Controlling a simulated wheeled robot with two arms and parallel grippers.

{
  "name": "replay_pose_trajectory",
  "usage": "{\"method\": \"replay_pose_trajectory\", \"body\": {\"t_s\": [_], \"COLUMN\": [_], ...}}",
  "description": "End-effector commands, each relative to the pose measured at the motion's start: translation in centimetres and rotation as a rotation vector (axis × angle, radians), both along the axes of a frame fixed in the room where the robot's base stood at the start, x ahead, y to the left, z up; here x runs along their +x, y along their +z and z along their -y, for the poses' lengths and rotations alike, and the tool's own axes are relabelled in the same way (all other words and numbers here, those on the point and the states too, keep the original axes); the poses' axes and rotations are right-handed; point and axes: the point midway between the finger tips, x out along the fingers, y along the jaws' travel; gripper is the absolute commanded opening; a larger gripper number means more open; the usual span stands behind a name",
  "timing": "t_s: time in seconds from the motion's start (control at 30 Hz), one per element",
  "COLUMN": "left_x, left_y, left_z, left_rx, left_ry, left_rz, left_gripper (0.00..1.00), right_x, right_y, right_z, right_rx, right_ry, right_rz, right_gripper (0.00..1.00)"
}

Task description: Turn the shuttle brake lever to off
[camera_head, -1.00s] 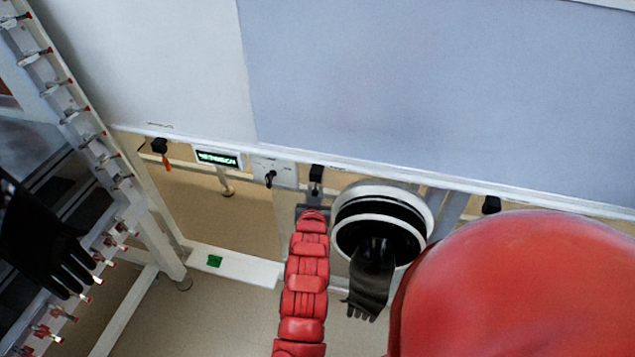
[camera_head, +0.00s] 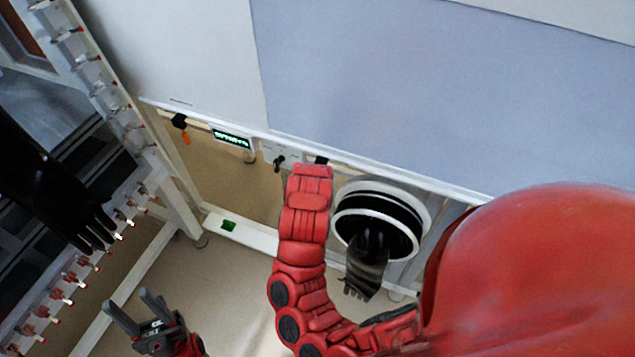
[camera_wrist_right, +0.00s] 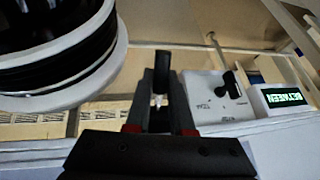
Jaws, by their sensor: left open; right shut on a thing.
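My right gripper (camera_wrist_right: 161,88) is shut on an upright black handle (camera_wrist_right: 162,62) below the long panel, in the right wrist view. In the head view my red right arm hides the gripper, and only the top of the handle (camera_head: 320,160) shows. Left of it, a white plate (camera_head: 292,154) carries another black lever (camera_head: 279,162). The right wrist view shows this lever (camera_wrist_right: 230,85) tilted, with lettering too blurred to read. I cannot tell which is the brake lever. My left gripper (camera_head: 127,298) is open and empty at lower left.
A small display (camera_wrist_right: 283,99) reads BETWEEN, beside the plate. A round white-rimmed port (camera_head: 345,218) with a black glove (camera_head: 367,265) hanging from it is right of my right arm. A slanted rack with pegs (camera_head: 100,95) stands left.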

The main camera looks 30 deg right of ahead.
Motion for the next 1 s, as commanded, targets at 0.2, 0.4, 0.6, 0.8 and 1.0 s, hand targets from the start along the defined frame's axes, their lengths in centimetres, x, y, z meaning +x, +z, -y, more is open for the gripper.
{"method": "replay_pose_trajectory", "body": {"t_s": [0.2, 0.4, 0.6, 0.8, 1.0], "left_x": [0.00, 0.00, 0.00, 0.00, 0.00], "left_y": [0.03, 0.04, 0.05, 0.05, 0.04], "left_z": [0.00, 0.00, 0.00, 0.00, 0.00], "left_rx": [0.000, 0.000, 0.000, 0.000, 0.000], "left_ry": [0.000, 0.000, 0.000, 0.000, 0.000], "left_rz": [0.000, 0.000, 0.000, 0.000, 0.000], "left_gripper": [0.50, 0.50, 0.50, 0.50, 0.50], "right_x": [0.00, 0.00, 0.00, -0.01, -0.02], "right_y": [0.15, 0.16, 0.18, 0.15, 0.15], "right_z": [-0.02, -0.05, -0.04, -0.07, -0.08], "right_rx": [0.020, 0.022, 0.021, 0.022, 0.022], "right_ry": [-0.001, 0.000, -0.001, 0.000, 0.000], "right_rz": [-0.016, -0.018, -0.018, -0.018, -0.018], "right_gripper": [0.00, 0.00, 0.28, 0.51, 0.51]}}
